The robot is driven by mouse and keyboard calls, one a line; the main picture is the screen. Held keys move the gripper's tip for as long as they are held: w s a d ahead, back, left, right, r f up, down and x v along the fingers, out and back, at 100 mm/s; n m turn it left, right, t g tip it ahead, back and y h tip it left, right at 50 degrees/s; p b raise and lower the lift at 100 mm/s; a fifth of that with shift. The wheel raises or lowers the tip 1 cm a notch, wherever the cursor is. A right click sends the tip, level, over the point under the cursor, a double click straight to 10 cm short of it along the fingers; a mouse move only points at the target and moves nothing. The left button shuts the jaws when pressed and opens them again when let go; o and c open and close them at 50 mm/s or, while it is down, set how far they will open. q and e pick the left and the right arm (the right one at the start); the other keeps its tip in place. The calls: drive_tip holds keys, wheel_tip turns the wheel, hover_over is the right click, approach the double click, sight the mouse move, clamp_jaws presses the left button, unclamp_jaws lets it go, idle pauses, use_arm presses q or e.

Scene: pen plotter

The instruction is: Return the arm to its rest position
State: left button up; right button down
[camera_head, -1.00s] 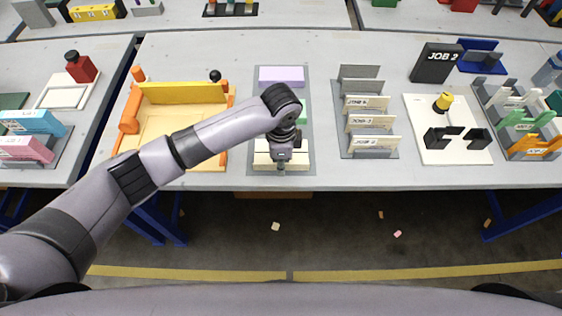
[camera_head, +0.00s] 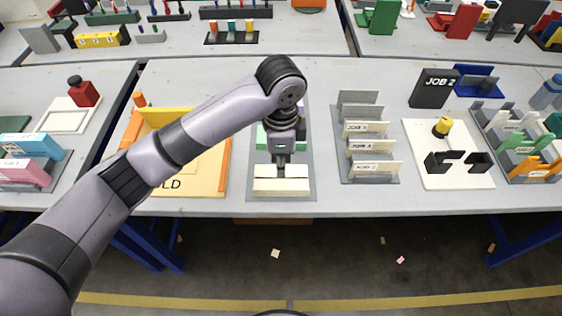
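My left arm (camera_head: 150,158) comes in from the lower left and reaches over the middle of the near table. My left gripper (camera_head: 281,170) hangs downward at its end, above a grey mat (camera_head: 309,185). Cream blocks (camera_head: 281,187) lie at the mat's near end, just below and behind the gripper. The fingertips are small and not clear, so I cannot tell whether they are apart. No held object is distinguishable. A green block (camera_head: 261,136) on the mat is partly hidden by the gripper. My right gripper is not in view.
An orange tray (camera_head: 215,180) with a yellow bar (camera_head: 165,116) stands left of the mat, partly behind my arm. A grey rack (camera_head: 345,140) with job cards stands to the right. Further right are a white board (camera_head: 450,178) and a black JOB 2 block (camera_head: 434,89).

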use_arm(q)
drive_tip(key=s+f+n+t+h, duration=0.1)
drive_tip(key=s+f+n+h, duration=0.3)
drive_tip(key=s+f+n, duration=0.35)
drive_tip(key=s+a+f+n+t+y, duration=0.1)
drive_tip(key=s+a+f+n+y, duration=0.2)
drive_tip(key=s+a, duration=0.55)
drive_tip(key=s+a+f+n+t+y, duration=0.15)
drive_tip(key=s+a+n, duration=0.4)
drive_tip(key=a, duration=0.65)
wheel_tip(320, 180, down, 27)
drive_tip(key=s+g, duration=0.1)
drive_tip(key=s+a+f+g, duration=0.1)
drive_tip(key=s+a+f, duration=0.2)
drive_tip(key=s+f, duration=1.2)
drive_tip(key=shift+s+f, duration=0.2)
drive_tip(key=shift+s, duration=0.5)
